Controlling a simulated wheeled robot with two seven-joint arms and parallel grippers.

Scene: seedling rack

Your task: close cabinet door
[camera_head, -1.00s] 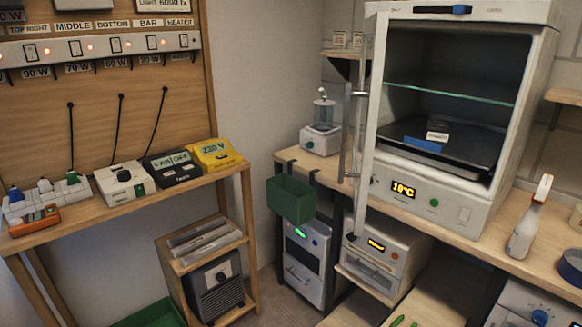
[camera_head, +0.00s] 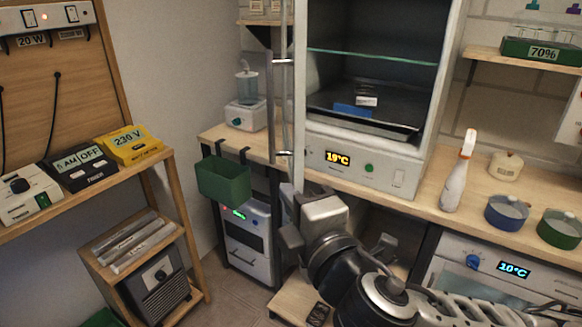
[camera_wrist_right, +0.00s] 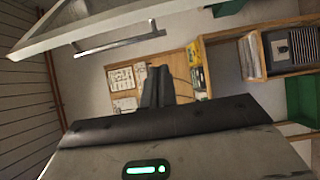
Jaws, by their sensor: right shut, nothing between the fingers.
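The white cabinet (camera_head: 372,160) stands on the wooden bench with its front open, showing a glass shelf and a dark tray inside. Its door (camera_head: 299,85) is swung open and seen nearly edge-on at the cabinet's left, with a metal bar handle (camera_head: 282,105) on its left side. My right gripper (camera_head: 288,196) is below the door's lower end, in front of the bench; whether it touches the door is unclear. In the right wrist view, my right gripper's fingers (camera_wrist_right: 157,85) are together and empty, below the door frame (camera_wrist_right: 85,28) and its handle (camera_wrist_right: 122,45). My left gripper is out of view.
A green bin (camera_head: 224,180) hangs on the bench edge left of my right arm. A lower side table (camera_head: 75,205) is at the left.

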